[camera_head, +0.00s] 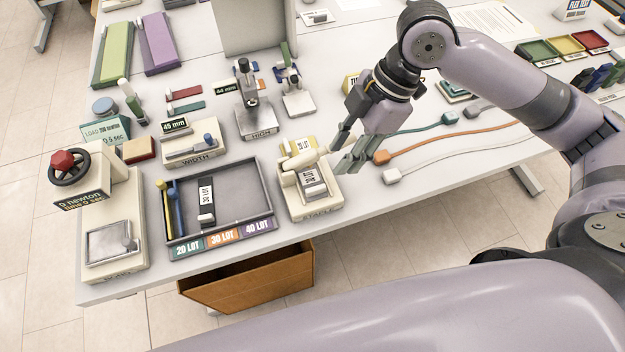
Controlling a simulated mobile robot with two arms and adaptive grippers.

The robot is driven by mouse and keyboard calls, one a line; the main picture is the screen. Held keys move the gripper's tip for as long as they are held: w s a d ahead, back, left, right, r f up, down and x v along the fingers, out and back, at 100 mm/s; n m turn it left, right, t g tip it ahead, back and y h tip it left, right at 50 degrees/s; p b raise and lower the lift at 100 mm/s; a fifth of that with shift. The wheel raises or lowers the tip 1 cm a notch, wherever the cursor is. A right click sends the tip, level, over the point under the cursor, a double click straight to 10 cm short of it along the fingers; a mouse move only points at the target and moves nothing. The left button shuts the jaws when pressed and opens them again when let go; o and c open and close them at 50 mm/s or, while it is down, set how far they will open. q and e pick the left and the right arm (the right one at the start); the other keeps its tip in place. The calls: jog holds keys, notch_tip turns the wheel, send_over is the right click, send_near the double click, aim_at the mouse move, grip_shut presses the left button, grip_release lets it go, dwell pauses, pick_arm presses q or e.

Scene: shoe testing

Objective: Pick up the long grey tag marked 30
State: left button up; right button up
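A long grey tag (206,196) with a white label stands lengthwise in the dark grey tray (262,190) at the front left; its print is too small to read surely. Another labelled grey piece (311,181) sits in the cream stapler-like holder (326,204), right of the tray. My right gripper (338,162) is just right of and above this holder, near its white roller-shaped part (304,158). Its fingers look parted, with nothing seen between them. It is well to the right of the tag in the tray. My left gripper is not in view.
A yellow and a blue rod stand in the tray's left side, and 20, 30 and 40 LOT labels (223,239) run along its front. The width gauge (191,148) and a press (254,115) stand behind. Cords (450,140) lie to the right. A brown bin (250,285) is below the table edge.

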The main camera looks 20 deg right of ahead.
aim_at(319, 187)
jog(key=x, duration=0.4)
jog(key=shift+a+f, duration=0.25)
jog(key=shift+f, duration=0.2)
jog(key=p+x, duration=0.1)
jog(key=x, duration=0.3)
jog(key=shift+a+f+p, duration=0.3)
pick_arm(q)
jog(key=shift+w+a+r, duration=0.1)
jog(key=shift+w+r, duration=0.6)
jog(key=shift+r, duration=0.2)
pick_arm(e)
jog(key=shift+c, duration=0.5)
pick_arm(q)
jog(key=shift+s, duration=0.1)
pick_arm(e)
grip_shut()
